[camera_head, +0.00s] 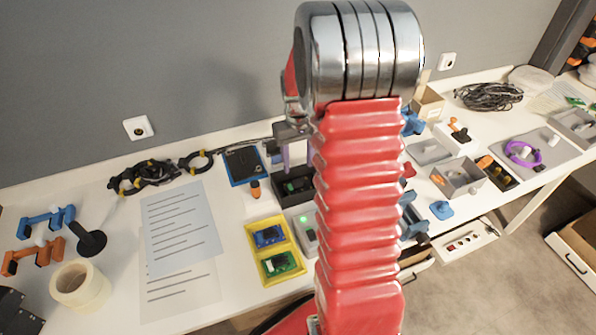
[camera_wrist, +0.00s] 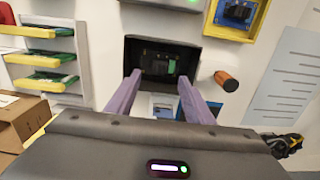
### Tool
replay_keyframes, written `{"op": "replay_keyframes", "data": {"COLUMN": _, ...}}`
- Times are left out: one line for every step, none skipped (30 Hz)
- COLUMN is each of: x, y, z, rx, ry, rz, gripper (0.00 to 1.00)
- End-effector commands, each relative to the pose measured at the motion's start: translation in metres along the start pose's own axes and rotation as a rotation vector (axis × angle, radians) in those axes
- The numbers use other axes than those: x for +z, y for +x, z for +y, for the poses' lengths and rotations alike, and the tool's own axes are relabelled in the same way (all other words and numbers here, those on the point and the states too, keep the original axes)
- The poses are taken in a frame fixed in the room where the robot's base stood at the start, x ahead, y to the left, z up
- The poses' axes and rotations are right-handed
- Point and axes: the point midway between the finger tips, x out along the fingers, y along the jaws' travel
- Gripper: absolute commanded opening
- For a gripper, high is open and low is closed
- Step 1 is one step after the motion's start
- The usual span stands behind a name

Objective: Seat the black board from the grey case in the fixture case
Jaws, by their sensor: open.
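A dark grey open case (camera_wrist: 187,63) lies ahead of my gripper in the wrist view, with a dark board (camera_wrist: 158,63) showing inside. In the head view this case (camera_head: 299,201) stands left of my red arm, partly hidden by it. My gripper (camera_wrist: 160,76) has two purple fingers spread apart with nothing between them. The fingertips are at the near side of the case; I cannot tell their height above it. A light grey box with a green light (camera_head: 303,226) is beside the dark case; I cannot tell if it is the fixture case.
A yellow tray (camera_head: 249,230) holds a blue and a green board. A blue-edged black pad (camera_head: 243,165), an orange-handled tool (camera_head: 255,188) and black cables (camera_head: 147,177) are nearby. Paper sheets (camera_head: 181,225) lie left. Grey bins (camera_head: 459,177) stand right of my arm.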

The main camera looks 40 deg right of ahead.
Motion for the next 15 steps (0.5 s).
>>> {"op": "replay_keyframes", "data": {"x": -0.001, "y": -0.011, "z": 0.0, "rx": 0.001, "ry": 0.0, "rz": 0.005, "gripper": 0.48}}
{"op": "replay_keyframes", "data": {"x": -0.001, "y": -0.016, "z": 0.0, "rx": 0.001, "ry": 0.0, "rz": 0.004, "gripper": 0.48}}
{"op": "replay_keyframes", "data": {"x": -0.002, "y": -0.023, "z": 0.0, "rx": 0.001, "ry": 0.0, "rz": 0.005, "gripper": 0.48}}
{"op": "replay_keyframes", "data": {"x": -0.001, "y": -0.028, "z": 0.0, "rx": 0.001, "ry": 0.0, "rz": 0.004, "gripper": 0.48}}
{"op": "replay_keyframes", "data": {"x": -0.001, "y": -0.033, "z": 0.0, "rx": 0.001, "ry": 0.0, "rz": 0.004, "gripper": 0.48}}
{"op": "replay_keyframes", "data": {"x": -0.001, "y": -0.038, "z": 0.0, "rx": 0.001, "ry": 0.0, "rz": 0.003, "gripper": 0.48}}
{"op": "replay_keyframes", "data": {"x": -0.001, "y": -0.043, "z": 0.0, "rx": 0.001, "ry": 0.0, "rz": 0.002, "gripper": 0.48}}
{"op": "replay_keyframes", "data": {"x": -0.001, "y": -0.046, "z": 0.0, "rx": 0.001, "ry": 0.0, "rz": 0.003, "gripper": 0.48}}
{"op": "replay_keyframes", "data": {"x": -0.001, "y": -0.051, "z": 0.0, "rx": 0.001, "ry": 0.0, "rz": 0.003, "gripper": 0.48}}
{"op": "replay_keyframes", "data": {"x": -0.001, "y": -0.054, "z": 0.0, "rx": 0.001, "ry": 0.0, "rz": 0.003, "gripper": 0.48}}
{"op": "replay_keyframes", "data": {"x": -0.001, "y": -0.056, "z": 0.0, "rx": 0.001, "ry": 0.0, "rz": 0.002, "gripper": 0.48}}
{"op": "replay_keyframes", "data": {"x": -0.001, "y": -0.058, "z": 0.0, "rx": 0.001, "ry": 0.0, "rz": 0.002, "gripper": 0.48}}
{"op": "replay_keyframes", "data": {"x": -0.001, "y": -0.059, "z": 0.0, "rx": 0.0, "ry": 0.0, "rz": 0.002, "gripper": 0.48}}
{"op": "replay_keyframes", "data": {"x": -0.001, "y": -0.06, "z": 0.0, "rx": 0.0, "ry": 0.0, "rz": 0.001, "gripper": 0.48}}
{"op": "replay_keyframes", "data": {"x": -0.001, "y": -0.061, "z": 0.0, "rx": 0.0, "ry": 0.0, "rz": 0.001, "gripper": 0.48}}
